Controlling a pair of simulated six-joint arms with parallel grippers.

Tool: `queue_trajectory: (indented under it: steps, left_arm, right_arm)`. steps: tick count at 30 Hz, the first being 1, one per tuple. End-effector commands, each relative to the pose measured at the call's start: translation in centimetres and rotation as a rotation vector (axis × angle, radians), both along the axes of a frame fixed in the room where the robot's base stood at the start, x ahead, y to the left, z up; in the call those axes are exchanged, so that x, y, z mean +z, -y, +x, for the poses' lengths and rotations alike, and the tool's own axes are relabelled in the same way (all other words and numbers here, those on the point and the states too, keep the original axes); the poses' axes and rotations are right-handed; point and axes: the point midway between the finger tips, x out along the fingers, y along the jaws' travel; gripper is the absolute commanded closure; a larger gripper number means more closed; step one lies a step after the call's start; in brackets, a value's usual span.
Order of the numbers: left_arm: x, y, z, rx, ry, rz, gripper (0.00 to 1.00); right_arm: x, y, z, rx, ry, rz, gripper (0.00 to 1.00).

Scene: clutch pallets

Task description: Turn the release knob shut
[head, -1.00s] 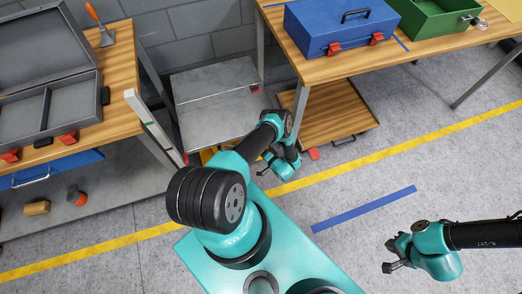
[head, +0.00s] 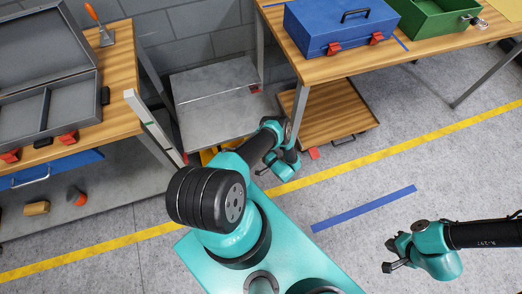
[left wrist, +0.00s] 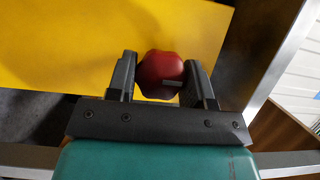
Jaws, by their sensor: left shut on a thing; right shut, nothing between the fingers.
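The red release knob (left wrist: 160,72) shows in the left wrist view, in front of a yellow panel (left wrist: 110,40). A short grey mark on it lies nearly level, toward its right side. My left gripper (left wrist: 162,82) is shut on the knob, one dark finger on each side. In the head view the left gripper (head: 263,171) is low beside the pallets, and the knob is hidden there. Only a small yellow patch (head: 207,156) shows behind my arm. My right gripper (head: 389,257) is shut and empty over the open floor at the right.
The left bench holds an open grey case (head: 50,85); the right one holds a blue toolbox (head: 335,30) and a green box (head: 435,15). The floor at right is clear.

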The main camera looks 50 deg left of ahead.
Motion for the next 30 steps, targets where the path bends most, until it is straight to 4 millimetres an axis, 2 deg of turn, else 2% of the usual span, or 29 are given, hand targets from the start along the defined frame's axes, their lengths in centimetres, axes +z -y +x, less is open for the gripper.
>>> queue_trajectory:
  steps: [1,9,20,26,30]
  left_arm:
    - [0.0,0.0,0.0,0.0,-0.002,0.0,0.51]
    - [0.0,0.0,0.0,0.0,-0.001,-0.001,0.27]
    - [0.0,0.5,-0.1,0.0,0.0,-0.001,0.27]
    - [0.0,2.6,-0.4,0.005,-0.001,-0.002,0.27]
    - [-0.1,4.9,-0.9,0.014,-0.001,-0.002,0.27]
  right_arm:
    - [0.0,0.0,0.0,0.0,0.0,0.0,1.0]
    - [0.0,0.0,0.0,0.0,0.0,0.0,1.0]
    - [0.0,0.0,0.0,0.0,0.0,0.0,1.0]
    - [0.0,0.0,0.0,0.0,0.0,0.0,1.0]
    - [0.0,0.0,0.0,0.0,0.0,0.0,1.0]
